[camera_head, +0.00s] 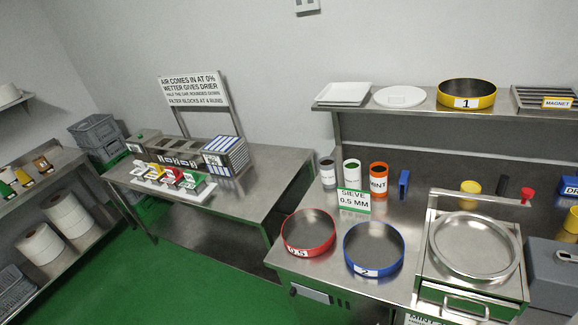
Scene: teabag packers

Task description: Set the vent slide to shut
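I cannot make out a vent slide for certain in this view. A row of metal boxes (180,148) stands on the left steel table, with a blue-and-white striped box (226,155) at its right end. A sign (192,92) about air and a drier stands behind them. At the right, a steel machine (473,250) with a round pan, a red knob (527,196) and a front drawer handle stands on the right bench; whether it has a slide is too small to tell. My gripper is not in view.
The right bench holds a red-rimmed sieve (308,233), a blue-rimmed sieve (374,248) and several small tins. A shelf above carries a yellow sieve (466,94). Coloured scoops (172,178) line the left table's front. Green floor (190,280) is free in front.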

